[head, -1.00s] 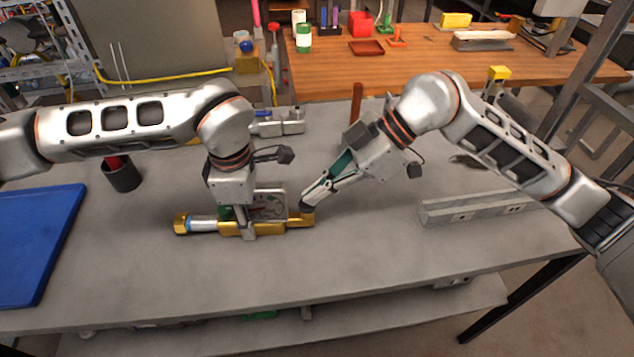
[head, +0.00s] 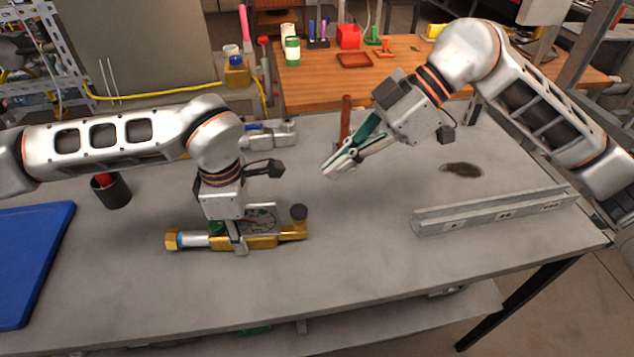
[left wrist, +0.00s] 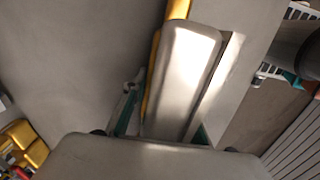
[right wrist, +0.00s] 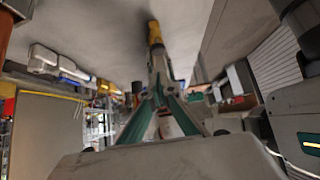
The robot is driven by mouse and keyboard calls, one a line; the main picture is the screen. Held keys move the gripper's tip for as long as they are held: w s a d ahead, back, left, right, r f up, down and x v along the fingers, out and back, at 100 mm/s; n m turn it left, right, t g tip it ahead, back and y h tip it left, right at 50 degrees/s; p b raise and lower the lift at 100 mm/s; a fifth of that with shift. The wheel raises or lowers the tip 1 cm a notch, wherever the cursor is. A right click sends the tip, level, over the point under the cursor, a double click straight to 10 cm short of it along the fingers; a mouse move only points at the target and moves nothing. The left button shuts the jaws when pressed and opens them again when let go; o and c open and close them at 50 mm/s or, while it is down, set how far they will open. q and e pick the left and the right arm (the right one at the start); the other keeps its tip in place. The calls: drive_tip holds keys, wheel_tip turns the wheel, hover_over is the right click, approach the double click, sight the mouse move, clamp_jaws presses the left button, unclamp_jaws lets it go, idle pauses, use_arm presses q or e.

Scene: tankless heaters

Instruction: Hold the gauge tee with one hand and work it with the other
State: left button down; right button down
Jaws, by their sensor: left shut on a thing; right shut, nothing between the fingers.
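The gauge tee (head: 262,242) lies on the grey bench in the head view. In the left wrist view a finger covers most of the brass. My right gripper (head: 332,170) is shut and empty in the air, above and right of the knob, apart from it.
A grey slotted rail (head: 490,212) lies at the bench's right. A blue board (head: 30,260) is at the left, with a dark cup (head: 112,192) behind it. A brown upright post (head: 346,118) stands behind my right gripper. The front of the bench is clear.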

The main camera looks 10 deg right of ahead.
drive_tip(key=shift+v, duration=1.4)
idle(1.2)
wheel_tip(320, 180, up, 2)
drive_tip(key=shift+r, duration=0.1)
idle(0.3)
hover_over(293, 210)
drive_tip(key=d, duration=0.3)
wheel_tip(293, 210, down, 7)
drive_tip(key=shift+w+f, duration=0.15)
drive_tip(key=shift+f, duration=1.9)
